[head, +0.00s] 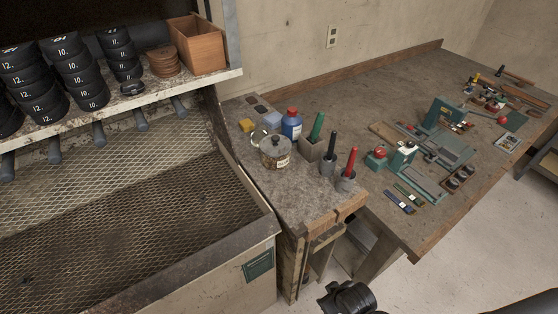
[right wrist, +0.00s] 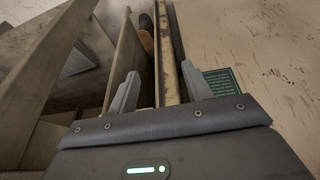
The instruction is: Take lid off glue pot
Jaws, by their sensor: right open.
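The glue pot (head: 275,160) is a round metal pot with a pale label, upright on the near left part of the bench. Its lid (head: 276,143), with a dark knob on top, sits on the pot. My right gripper is open and empty in the right wrist view (right wrist: 160,88), pointing down past the bench's wooden supports. In the head view, a black part of what looks like my right arm shows at the bottom, below and apart from the pot; its fingers cannot be made out there. My left gripper is not in view.
A blue bottle (head: 292,124) stands close behind the pot. A shiny round dish (head: 259,138) is behind it to the left. Several holders with green, black (head: 328,165) and red handles stand to the right. A mesh-floored bin (head: 130,225) lies left.

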